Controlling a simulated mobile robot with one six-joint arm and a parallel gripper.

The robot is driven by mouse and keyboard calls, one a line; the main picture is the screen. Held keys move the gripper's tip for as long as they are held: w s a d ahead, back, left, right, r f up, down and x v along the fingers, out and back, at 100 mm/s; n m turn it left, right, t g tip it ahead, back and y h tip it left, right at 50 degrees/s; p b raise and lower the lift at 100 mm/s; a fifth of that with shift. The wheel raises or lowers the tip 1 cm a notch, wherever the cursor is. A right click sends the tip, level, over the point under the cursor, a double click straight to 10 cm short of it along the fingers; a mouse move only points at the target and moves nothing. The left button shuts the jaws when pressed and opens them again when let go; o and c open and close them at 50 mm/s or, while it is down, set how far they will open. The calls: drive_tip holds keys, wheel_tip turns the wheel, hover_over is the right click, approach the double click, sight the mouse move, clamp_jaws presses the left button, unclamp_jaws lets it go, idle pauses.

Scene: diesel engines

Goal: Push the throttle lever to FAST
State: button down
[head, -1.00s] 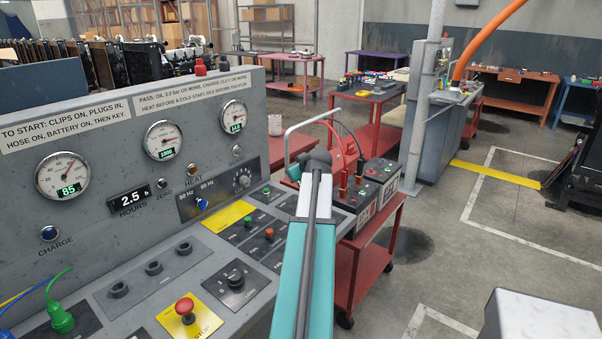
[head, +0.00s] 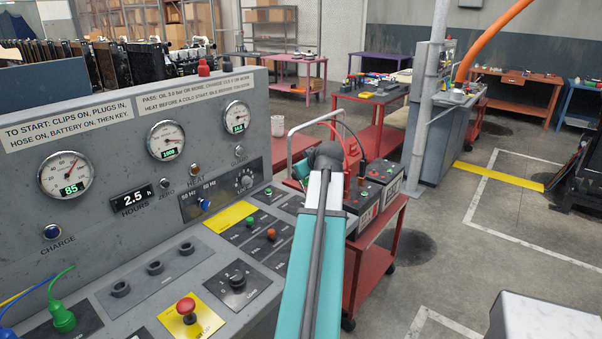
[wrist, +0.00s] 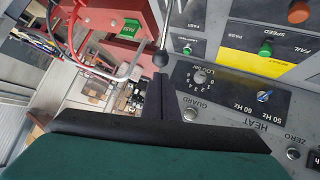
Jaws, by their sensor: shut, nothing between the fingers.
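The throttle lever (wrist: 165,35) shows in the wrist view as a thin metal rod with a dark round knob, at the upper middle. My gripper (wrist: 160,78) points up at the knob with its dark fingers shut and nothing between them. The fingertips are right by the knob; I cannot tell whether they touch it. A small label that seems to read FAST is just right of the rod. In the head view my own arm hides the gripper and the lever.
The grey control panel (head: 90,110) carries gauges, knobs and a red stop button (head: 186,307). Right of it a red cart (head: 375,250) holds batteries (head: 380,180) with red and black leads.

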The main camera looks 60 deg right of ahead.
drive_tip(key=b+v, duration=0.1)
drive_tip(key=v, duration=0.6)
drive_tip(key=shift+w+r, duration=0.15)
drive_tip(key=shift+r, duration=0.1)
drive_tip(key=shift+f, duration=0.1)
